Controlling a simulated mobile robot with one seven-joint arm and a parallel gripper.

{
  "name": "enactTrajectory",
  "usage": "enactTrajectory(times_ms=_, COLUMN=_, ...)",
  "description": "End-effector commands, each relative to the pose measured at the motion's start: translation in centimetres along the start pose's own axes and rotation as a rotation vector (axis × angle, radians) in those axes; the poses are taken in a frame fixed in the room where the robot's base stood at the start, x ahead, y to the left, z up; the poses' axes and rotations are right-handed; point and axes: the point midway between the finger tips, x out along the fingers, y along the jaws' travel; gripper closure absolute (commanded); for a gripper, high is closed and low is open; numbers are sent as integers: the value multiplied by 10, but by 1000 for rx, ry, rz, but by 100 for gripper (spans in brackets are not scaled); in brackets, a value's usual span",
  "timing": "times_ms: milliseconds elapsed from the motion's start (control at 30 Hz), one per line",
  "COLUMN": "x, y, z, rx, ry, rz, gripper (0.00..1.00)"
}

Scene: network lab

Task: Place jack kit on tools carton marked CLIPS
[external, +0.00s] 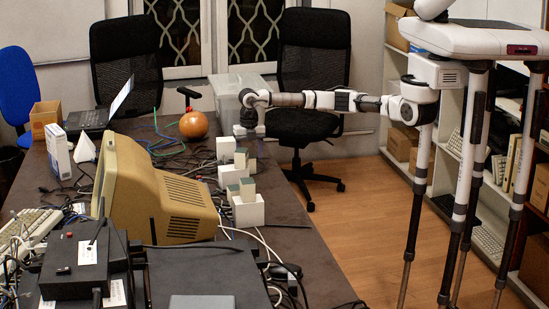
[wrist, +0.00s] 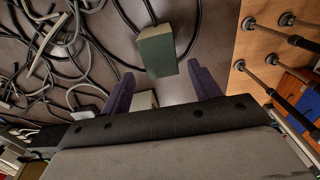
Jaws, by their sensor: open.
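Several small pale boxes with grey-green faces (external: 247,188) stand among larger white cartons (external: 250,212) near the table's right edge. No label is legible, so I cannot tell which is the jack kit or the carton marked CLIPS. My gripper (external: 244,130) is above the table at the far end of this row, pointing down. In the wrist view its two purple fingers (wrist: 161,70) are apart and empty. One box with a grey-green top (wrist: 157,52) shows below and just beyond the fingertips. A pale box (wrist: 144,100) is partly hidden behind my gripper's body.
A beige monitor (external: 150,190) stands left of the cartons. Black chairs (external: 314,70) stand behind.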

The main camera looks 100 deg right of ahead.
Motion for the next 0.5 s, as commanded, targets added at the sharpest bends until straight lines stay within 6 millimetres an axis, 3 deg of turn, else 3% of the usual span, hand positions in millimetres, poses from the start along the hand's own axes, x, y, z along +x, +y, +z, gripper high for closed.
enactTrajectory(times_ms=300, x=41, y=-4, z=8, rx=1, ry=3, rz=-2, gripper=38)
enactTrajectory(times_ms=500, x=51, y=-3, z=8, rx=-1, ry=0, rz=-1, gripper=38)
